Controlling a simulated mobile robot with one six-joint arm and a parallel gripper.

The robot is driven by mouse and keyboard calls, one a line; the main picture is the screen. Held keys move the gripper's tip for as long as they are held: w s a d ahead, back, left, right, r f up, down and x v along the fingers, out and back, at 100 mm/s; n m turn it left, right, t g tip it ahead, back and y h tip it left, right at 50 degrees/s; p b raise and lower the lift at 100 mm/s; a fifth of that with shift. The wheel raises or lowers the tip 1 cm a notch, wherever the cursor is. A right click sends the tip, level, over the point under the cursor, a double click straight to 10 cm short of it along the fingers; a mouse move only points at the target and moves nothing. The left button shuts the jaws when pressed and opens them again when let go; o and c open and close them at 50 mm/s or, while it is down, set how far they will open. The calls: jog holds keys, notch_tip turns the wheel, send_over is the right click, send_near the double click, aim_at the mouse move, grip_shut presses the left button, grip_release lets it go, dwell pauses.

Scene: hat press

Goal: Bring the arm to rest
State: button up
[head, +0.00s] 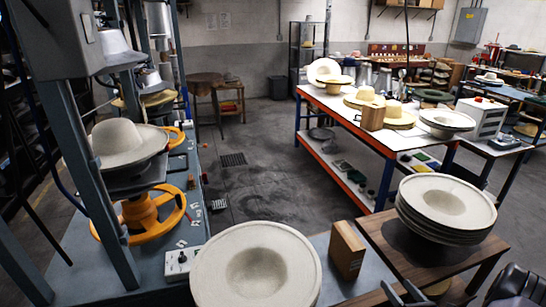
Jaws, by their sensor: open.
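My gripper (402,290) shows only in part at the bottom edge of the head view, right of centre. Its dark fingers are apart and nothing shows between them. It is in front of the wooden side table (378,238), near its front edge. A black part of my arm is at the bottom right corner. A pale felt hat body (124,143) sits crown up on the press at the left, above an orange handwheel (140,217). The gripper is well away from it.
A stack of pale hat bodies (445,207) stands on the side table. A large pale hat body (256,268) lies at the bottom centre, beside a wooden block (347,250). A long workbench (345,113) holds more hats. The grey floor (270,150) between press and workbench is clear.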

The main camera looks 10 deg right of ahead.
jog(key=w+d+r+m+g+h+b, duration=0.1)
jog(key=w+d+r+m, duration=0.1)
jog(key=w+r+m, duration=0.3)
jog(key=w+a+r+m+g+h+b, duration=0.2)
jog(key=w+a+r+m+b, duration=0.15)
jog(key=r+m, duration=0.3)
jog(key=w+a+r+m+g+h+b, duration=0.1)
jog(key=w+a+r+m+g+b, duration=0.1)
jog(key=a+r+m, duration=0.4)
jog(key=s+a+r+m+g+y+b, duration=0.1)
jog(key=s+a+r+m+g+b, duration=0.15)
jog(key=s+a+m, duration=0.6)
jog(key=s+a+r+m+g+y+b, duration=0.1)
jog(key=s+a+r+m+b, duration=0.15)
jog(key=s+a+m, duration=0.65)
jog(key=s+a+f+m+g+y, duration=0.1)
jog(key=s+a+y, duration=0.1)
jog(key=s+a, duration=0.3)
jog(key=s+a+f+m+y, duration=0.1)
jog(key=s+a, duration=0.4)
jog(key=a, duration=0.5)
jog(key=shift+a+g+y+b, duration=0.15)
jog(key=shift+g+y+b, duration=0.2)
jog(key=shift+y, duration=0.25)
jog(key=shift+c, duration=0.2)
